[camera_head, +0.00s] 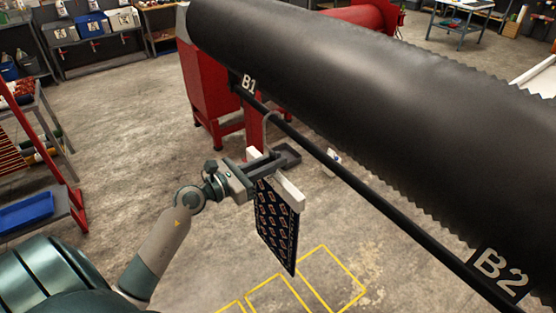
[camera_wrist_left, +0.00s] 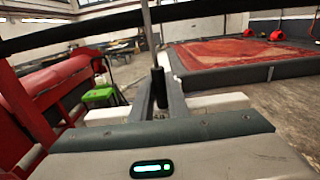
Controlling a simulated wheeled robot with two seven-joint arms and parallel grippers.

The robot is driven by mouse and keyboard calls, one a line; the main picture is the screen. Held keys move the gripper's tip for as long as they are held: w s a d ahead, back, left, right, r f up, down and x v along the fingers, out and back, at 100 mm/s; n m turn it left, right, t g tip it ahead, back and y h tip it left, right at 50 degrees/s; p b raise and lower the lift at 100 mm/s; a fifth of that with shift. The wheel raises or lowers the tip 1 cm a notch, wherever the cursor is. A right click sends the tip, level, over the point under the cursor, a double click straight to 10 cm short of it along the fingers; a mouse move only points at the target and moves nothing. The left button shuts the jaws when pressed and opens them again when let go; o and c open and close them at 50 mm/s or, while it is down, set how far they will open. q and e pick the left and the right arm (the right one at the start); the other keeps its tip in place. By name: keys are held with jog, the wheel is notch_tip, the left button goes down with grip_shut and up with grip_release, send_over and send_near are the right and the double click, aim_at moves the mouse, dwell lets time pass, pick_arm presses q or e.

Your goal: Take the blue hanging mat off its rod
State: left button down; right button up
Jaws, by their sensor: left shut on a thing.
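The blue mat (camera_head: 276,222) is dark navy with a pale and orange pattern. It hangs from a white hanger bar (camera_head: 287,190), whose thin grey hook (camera_head: 267,128) rises to the black rod (camera_head: 330,160) near label B1. I cannot tell if the hook still rests on the rod. My left gripper (camera_head: 256,171) is shut on the hanger at its middle. In the left wrist view, the white bar (camera_wrist_left: 218,103) sticks out both sides of the fingers, and the grey stem (camera_wrist_left: 148,40) rises up to the rod (camera_wrist_left: 70,36). My right gripper is not in view.
A large black roller (camera_head: 350,80) runs above and beyond the rod, with label B2 (camera_head: 500,272) at the near right end. A red machine stand (camera_head: 208,90) is behind. Yellow squares (camera_head: 335,280) mark the clear floor below. A red rack (camera_head: 60,180) stands at left.

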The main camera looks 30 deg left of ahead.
pick_arm(q)
jog(key=b+v, duration=0.3)
jog(key=v, duration=0.8)
dwell(1.0)
dwell(0.5)
